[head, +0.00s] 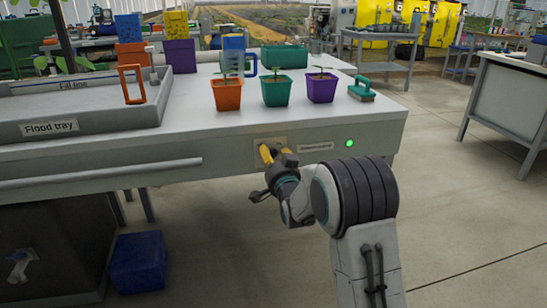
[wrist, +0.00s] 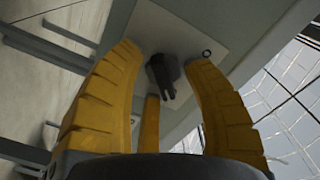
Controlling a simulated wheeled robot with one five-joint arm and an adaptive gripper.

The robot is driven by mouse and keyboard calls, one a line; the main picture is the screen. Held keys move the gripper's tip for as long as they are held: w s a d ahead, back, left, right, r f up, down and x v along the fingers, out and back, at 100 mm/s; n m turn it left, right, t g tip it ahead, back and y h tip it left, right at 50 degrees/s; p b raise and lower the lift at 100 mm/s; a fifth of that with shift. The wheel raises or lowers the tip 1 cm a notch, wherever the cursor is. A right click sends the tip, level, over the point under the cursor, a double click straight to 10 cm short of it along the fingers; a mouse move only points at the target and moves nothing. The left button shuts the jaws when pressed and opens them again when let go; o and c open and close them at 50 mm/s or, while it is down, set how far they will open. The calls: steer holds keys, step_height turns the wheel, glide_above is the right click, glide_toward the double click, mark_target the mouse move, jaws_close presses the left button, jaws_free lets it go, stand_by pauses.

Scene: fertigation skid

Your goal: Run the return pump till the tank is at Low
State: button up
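A light switch plate (head: 270,143) is set in the bench's front edge. A label (head: 315,147), too small to read, and a lit green lamp (head: 349,143) are to its right. My gripper (head: 267,153) is at this plate, its yellow fingers pointing at it. In the wrist view a dark switch knob (wrist: 164,74) stands out from the plate between my spread fingers, with gaps on both sides; contact does not show. In the head view the gripper hides the knob. A see-through vessel with level marks (head: 234,64) seems to stand behind the pots; its level is unclear.
A grey flood tray (head: 95,122) with a "Fill line" label is on the bench at left. Three potted seedlings, the middle one teal (head: 276,92), and a teal-handled tool (head: 361,90) are above the plate. A blue crate (head: 138,262) is on the floor.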

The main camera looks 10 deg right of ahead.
steer(key=shift+s, duration=0.1)
steer(key=s, duration=1.2)
stand_by(0.4)
